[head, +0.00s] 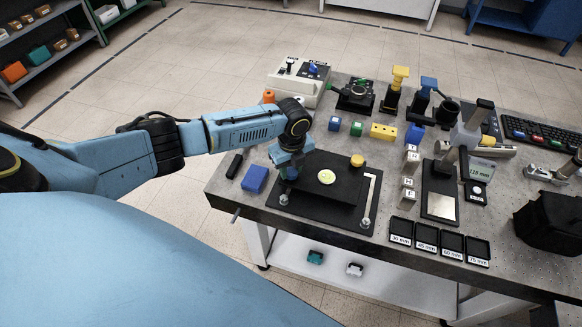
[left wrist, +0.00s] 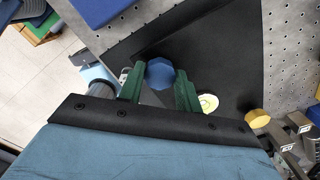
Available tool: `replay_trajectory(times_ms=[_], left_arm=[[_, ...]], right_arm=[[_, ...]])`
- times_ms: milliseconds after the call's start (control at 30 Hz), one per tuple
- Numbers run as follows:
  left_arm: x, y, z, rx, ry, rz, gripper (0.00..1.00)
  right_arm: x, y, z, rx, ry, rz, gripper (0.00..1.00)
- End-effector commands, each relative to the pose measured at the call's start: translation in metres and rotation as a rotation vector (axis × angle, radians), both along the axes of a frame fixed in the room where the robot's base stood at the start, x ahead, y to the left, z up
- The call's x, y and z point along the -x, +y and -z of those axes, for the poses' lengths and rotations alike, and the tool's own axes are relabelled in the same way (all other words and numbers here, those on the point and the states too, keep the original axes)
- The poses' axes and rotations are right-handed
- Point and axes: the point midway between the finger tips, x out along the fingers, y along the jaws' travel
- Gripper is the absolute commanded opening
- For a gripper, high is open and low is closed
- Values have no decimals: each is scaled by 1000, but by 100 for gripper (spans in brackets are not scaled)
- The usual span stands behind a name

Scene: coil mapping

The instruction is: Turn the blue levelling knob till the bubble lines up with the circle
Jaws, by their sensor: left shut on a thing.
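The black levelling plate (head: 335,196) lies on the near left part of the bench. A round pale yellow bubble level (head: 326,177) sits on it and is partly visible in the left wrist view (left wrist: 208,103); the bubble and circle are too small to compare. My left gripper (head: 289,170) reaches down over the plate's left corner. In the left wrist view, its green fingers (left wrist: 159,88) are on either side of the blue levelling knob (left wrist: 160,73), shut on it. In the head view, the gripper largely hides this knob. A yellow knob (head: 357,160) stands at the plate's far right corner.
A blue block (head: 254,179) lies just left of the plate. Small coloured blocks (head: 383,132) stand behind it. Labelled black trays (head: 426,235) and a scale-like device (head: 440,204) are to the right. The bench's front edge is close.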

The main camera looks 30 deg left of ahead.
Motion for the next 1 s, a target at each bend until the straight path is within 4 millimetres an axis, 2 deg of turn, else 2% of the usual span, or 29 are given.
replay_trajectory(times_ms=[33, 633, 667, 800, 1000], left_arm=[[4, -2, 5, 1, 10, 16, 11], [6, -3, 6, 1, 16, 52, 11], [6, -3, 6, 2, 16, 51, 38], [4, -2, 4, 1, 12, 50, 56], [2, -1, 2, 0, 8, 48, 56]], right_arm=[[0, 0, 0, 0, 0, 0, 36], [0, 0, 0, 0, 0, 0, 36], [0, 0, 0, 0, 0, 0, 36], [0, 0, 0, 0, 0, 0, 36], [0, 0, 0, 0, 0, 0, 36]])
